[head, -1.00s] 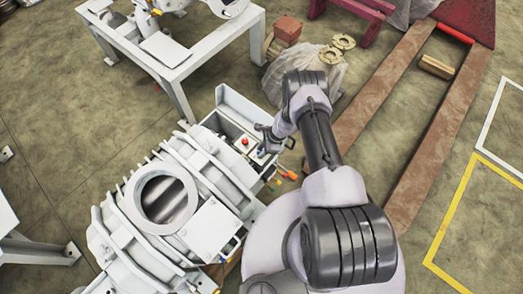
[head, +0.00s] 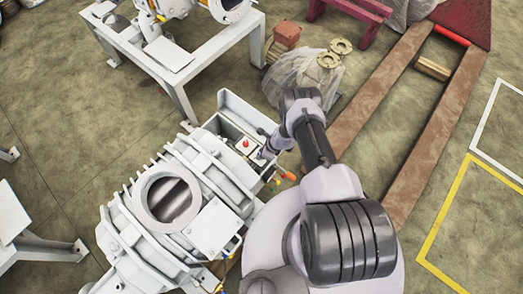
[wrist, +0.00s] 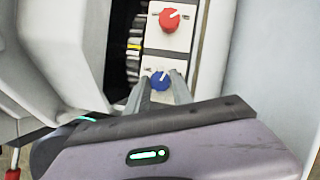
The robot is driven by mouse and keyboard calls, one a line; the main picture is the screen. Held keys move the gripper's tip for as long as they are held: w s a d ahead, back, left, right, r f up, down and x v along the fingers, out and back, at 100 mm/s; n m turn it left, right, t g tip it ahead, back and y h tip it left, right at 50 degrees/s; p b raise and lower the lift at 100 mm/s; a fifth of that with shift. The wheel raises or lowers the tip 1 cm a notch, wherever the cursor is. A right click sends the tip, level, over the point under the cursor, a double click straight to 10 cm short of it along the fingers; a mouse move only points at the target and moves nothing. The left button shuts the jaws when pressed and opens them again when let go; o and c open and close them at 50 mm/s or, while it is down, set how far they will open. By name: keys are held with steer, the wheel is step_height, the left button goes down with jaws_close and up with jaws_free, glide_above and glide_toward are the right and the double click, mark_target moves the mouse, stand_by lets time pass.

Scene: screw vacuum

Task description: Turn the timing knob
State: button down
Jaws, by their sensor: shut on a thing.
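A blue knob (wrist: 160,80) with a white pointer mark sits on a pale panel (wrist: 163,47) in the wrist view. A red knob (wrist: 170,19) with a white pointer is above it on the same panel and also shows in the head view (head: 246,144). My gripper (wrist: 161,86) has its two fingers on either side of the blue knob and is shut on it. In the head view my gripper (head: 264,153) is at the machine's control box, and the blue knob cannot be made out there. No label shows which knob is the timing knob.
The large white vacuum machine (head: 205,228) with a round opening lies left of my arm. A white stand (head: 215,50) is behind it. A plastic-wrapped bundle (head: 305,75) lies beyond my arm. Open floor with yellow lines (head: 447,215) is on the right.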

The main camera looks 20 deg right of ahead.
steer(key=shift+m+p, duration=0.5)
steer(key=shift+p, duration=0.05)
steer(key=c, duration=1.1)
jaws_free()
steer(key=shift+r, duration=0.1)
steer(key=p+v, duration=1)
steer(key=v, duration=0.7)
steer(key=shift+s+a, duration=0.15)
steer(key=shift+s, duration=0.2)
steer(key=shift+r, duration=0.1)
